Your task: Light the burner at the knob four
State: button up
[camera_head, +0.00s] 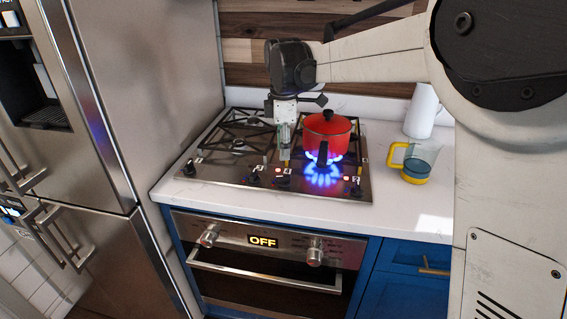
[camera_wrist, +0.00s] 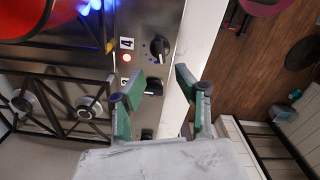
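Knob four (camera_wrist: 159,47) is a dark knob beside the label "4" (camera_wrist: 126,43) in the wrist view, with a glowing red light next to the label. In the head view my gripper (camera_head: 284,151) points down over the front middle of the cooktop. Blue flames (camera_head: 323,175) show at the front right burner, and more flames glow under the red pot.
The red pot (camera_head: 327,128) stands at the right of the cooktop, its handle toward the front. A measuring jug (camera_head: 415,160) and paper roll (camera_head: 422,110) stand on the right counter. The oven display (camera_head: 263,242) reads OFF. A steel fridge (camera_head: 150,90) borders the left.

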aim_at(284, 176)
jog(key=shift+r, duration=1.5)
notch_tip(284, 176, down, 12)
jog(key=p, duration=0.5)
jog(key=shift+p, duration=0.35)
jog(key=shift+c, duration=0.5)
grip_shut()
